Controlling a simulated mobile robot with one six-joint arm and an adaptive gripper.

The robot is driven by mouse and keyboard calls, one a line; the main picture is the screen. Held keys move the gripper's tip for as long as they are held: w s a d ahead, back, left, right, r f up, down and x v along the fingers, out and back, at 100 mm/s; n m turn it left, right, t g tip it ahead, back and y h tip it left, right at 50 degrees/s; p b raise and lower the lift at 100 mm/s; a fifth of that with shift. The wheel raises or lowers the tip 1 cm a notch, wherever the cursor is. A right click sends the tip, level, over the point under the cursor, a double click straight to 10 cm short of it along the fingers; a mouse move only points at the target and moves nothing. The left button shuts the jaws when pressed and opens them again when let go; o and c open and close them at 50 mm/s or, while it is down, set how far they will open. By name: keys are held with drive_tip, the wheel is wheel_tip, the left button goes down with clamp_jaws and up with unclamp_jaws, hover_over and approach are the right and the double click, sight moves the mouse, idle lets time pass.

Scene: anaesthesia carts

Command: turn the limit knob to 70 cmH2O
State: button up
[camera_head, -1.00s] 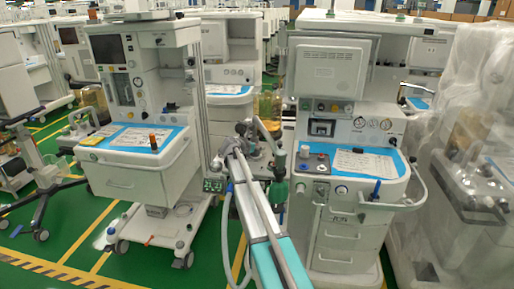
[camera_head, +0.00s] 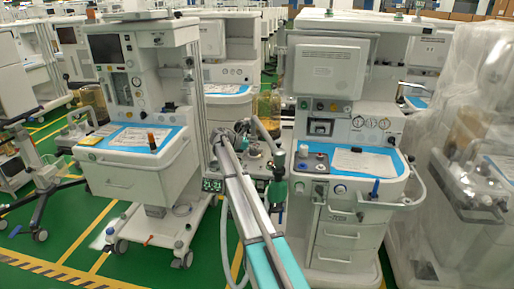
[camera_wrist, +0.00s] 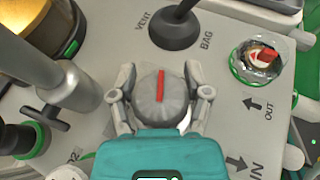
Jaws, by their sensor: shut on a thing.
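The grey round knob (camera_wrist: 160,108) with a red line across its top is in the middle of the wrist view. Its red line points almost straight up in the picture. My gripper (camera_wrist: 163,92) has one finger on each side of the knob and is shut on it. No scale numbers around the knob can be read, so its setting in cmH2O cannot be told. In the head view my arm reaches to the fittings between the two front carts, and the knob cannot be made out there.
In the wrist view a black lever (camera_wrist: 175,28) between "VENT" and "BAG" stands just above the knob. A metal post (camera_wrist: 58,82) rises at left, and a clear round port (camera_wrist: 262,58) sits at upper right. A right-hand cart (camera_head: 345,225) stands close beside my arm.

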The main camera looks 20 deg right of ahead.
drive_tip(key=shift+m+g, duration=0.8)
drive_tip(key=shift+g, duration=0.2)
drive_tip(key=o, duration=1)
drive_tip(key=shift+o, duration=0.2)
drive_tip(key=shift+s+n+t, duration=0.1)
drive_tip(key=shift+n+t, duration=0.3)
drive_tip(key=shift+t, duration=0.1)
